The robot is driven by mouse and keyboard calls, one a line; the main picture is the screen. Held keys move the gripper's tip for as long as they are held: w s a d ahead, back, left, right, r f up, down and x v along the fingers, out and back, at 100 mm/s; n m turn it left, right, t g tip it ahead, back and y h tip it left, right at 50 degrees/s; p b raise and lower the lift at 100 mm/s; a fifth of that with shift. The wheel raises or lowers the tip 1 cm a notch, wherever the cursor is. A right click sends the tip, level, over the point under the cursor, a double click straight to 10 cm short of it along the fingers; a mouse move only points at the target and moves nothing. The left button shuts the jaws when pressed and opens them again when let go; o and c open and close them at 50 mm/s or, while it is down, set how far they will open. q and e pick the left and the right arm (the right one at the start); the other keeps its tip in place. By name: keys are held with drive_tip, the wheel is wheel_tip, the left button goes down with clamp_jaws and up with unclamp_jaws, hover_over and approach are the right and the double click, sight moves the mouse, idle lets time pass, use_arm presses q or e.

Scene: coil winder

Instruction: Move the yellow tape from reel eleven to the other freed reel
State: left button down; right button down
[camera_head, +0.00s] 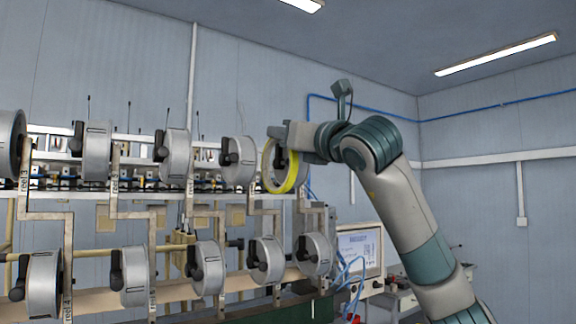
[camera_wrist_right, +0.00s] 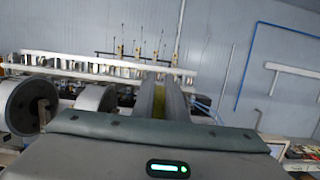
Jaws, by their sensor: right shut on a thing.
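The yellow tape (camera_head: 291,173) is a ring at the right end of the upper row of reels. My right gripper (camera_head: 284,142) is shut on its upper rim. In the right wrist view a yellow strip of the tape (camera_wrist_right: 159,104) shows between the two grey fingers (camera_wrist_right: 160,98). A grey reel with a dark clamp (camera_head: 281,160) shows through the ring; I cannot tell whether the tape is around it or just in front of it. The number of this reel is not readable. My left gripper is not in view.
More grey reels stand in the upper row, such as this one (camera_head: 238,162), and in the lower row (camera_head: 208,268), on bent metal brackets. A monitor (camera_head: 360,250) stands at the lower right.

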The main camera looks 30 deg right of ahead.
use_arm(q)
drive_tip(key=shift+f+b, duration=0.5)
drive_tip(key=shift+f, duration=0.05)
use_arm(e)
drive_tip(key=shift+s+a, duration=0.15)
drive_tip(key=shift+a, duration=1.45)
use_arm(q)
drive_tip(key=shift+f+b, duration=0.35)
use_arm(e)
drive_tip(key=shift+s, duration=0.2)
